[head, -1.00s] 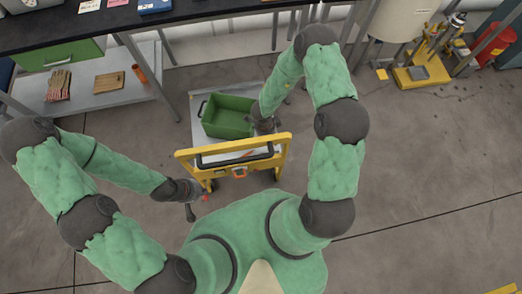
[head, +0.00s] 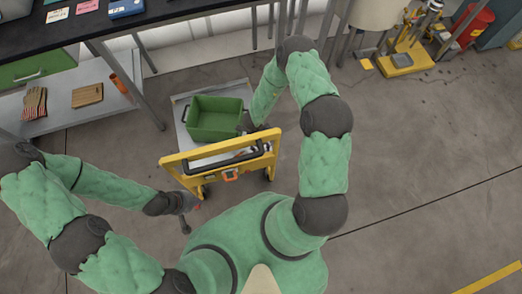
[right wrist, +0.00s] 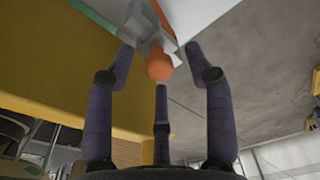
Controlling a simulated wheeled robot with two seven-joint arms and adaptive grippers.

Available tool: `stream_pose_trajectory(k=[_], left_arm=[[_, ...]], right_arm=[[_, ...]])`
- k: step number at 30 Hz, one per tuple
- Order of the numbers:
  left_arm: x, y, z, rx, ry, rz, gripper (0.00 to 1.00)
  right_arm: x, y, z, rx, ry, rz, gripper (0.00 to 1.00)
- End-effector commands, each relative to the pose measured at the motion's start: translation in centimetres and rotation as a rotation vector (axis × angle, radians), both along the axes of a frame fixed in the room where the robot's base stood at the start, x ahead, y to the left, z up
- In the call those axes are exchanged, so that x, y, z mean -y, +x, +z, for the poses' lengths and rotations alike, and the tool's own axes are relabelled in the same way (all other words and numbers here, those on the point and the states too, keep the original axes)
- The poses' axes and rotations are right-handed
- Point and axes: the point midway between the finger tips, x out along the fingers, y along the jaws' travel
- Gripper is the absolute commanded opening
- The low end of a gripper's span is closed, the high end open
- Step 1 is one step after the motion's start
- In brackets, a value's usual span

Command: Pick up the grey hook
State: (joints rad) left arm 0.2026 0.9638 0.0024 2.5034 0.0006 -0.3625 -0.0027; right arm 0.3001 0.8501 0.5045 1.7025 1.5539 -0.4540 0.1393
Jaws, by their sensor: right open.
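In the right wrist view a grey blocky piece (right wrist: 147,38) with a round orange knob (right wrist: 158,67) lies between the spread fingers. I cannot tell whether the grey piece is the grey hook. My right gripper (right wrist: 160,52) is open around the knob, with no clear contact. In the head view the right gripper (head: 246,124) is low by the cart, largely hidden by its arm. No hook can be made out clearly there.
A cart (head: 181,118) with a yellow handle frame (head: 178,172) carries a green bin (head: 215,122). A dark-topped table (head: 165,22) with a lower shelf (head: 62,118) stands at the back left. Open floor (head: 420,165) lies to the right.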

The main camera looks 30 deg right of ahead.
Motion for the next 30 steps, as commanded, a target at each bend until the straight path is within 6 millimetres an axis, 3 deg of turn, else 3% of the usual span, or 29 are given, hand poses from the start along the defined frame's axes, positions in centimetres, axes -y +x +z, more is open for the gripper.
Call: stream_pose_trajectory(k=[3,11,15,17,30], left_arm=[[0.00,-0.01,-0.99,0.000,0.000,0.000,0.00],[-0.01,0.01,-0.85,0.000,0.000,0.000,0.00],[0.00,0.01,-0.85,0.000,0.000,0.000,0.00],[-0.01,0.01,-0.85,0.000,0.000,0.000,0.00],[0.00,0.01,-0.60,0.000,0.000,0.000,0.00]], right_arm=[[0.11,-0.09,-1.56,0.000,0.000,0.001,0.54],[0.14,-0.09,-1.54,0.000,0.000,0.001,0.51],[0.13,-0.09,-1.54,0.000,0.000,0.001,0.12],[0.13,-0.09,-1.54,0.000,0.000,0.001,0.00],[0.14,-0.06,-1.08,0.000,0.000,0.001,0.00]])
